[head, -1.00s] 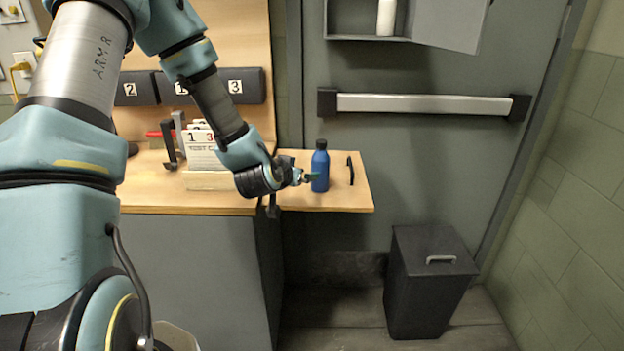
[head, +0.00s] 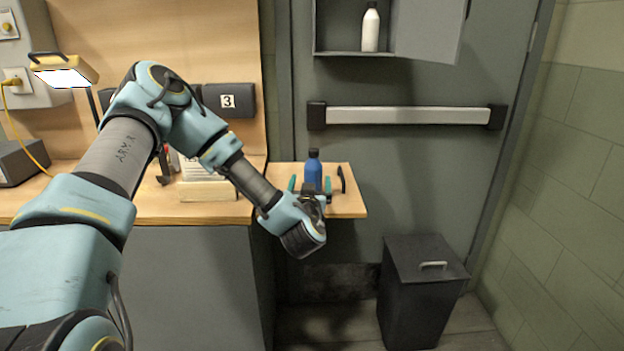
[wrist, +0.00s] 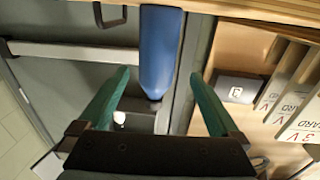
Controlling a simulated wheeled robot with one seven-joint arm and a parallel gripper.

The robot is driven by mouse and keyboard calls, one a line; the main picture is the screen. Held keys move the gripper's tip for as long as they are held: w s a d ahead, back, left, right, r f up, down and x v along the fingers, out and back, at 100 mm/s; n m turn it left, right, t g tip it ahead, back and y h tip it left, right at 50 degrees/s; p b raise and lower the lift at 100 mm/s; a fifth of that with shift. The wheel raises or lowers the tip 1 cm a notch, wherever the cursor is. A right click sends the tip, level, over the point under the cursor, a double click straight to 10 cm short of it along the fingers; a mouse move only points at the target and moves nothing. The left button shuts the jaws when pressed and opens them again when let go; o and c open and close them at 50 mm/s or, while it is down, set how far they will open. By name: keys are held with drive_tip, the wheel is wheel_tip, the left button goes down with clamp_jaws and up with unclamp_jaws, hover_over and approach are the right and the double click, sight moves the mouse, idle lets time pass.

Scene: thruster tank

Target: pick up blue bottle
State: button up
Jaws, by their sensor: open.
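The blue bottle (head: 313,172) with a black cap stands upright on the small wooden side shelf (head: 350,206). My gripper (head: 309,186) is at the front of the bottle, with its green fingers apart, one to each side of the bottle as seen from the head. In the wrist view the blue bottle (wrist: 160,50) shows upside down, between and beyond the tips of the open fingers (wrist: 158,80). I see no finger touching it. The wrist hides the bottle's lower part in the head view.
A dark bin (head: 424,290) stands on the floor at the right. A push bar (head: 405,116) crosses the door behind. A white bottle (head: 370,28) stands in the open wall cabinet.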

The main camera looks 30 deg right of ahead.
sight(313, 170)
drive_tip(key=p+x, duration=0.2)
drive_tip(key=x, duration=0.5)
drive_tip(key=shift+s+d+r+p, duration=0.15)
drive_tip(key=shift+p, duration=0.2)
drive_tip(key=shift+w+d, duration=0.3)
drive_tip(key=shift+w, duration=0.15)
clamp_jaws()
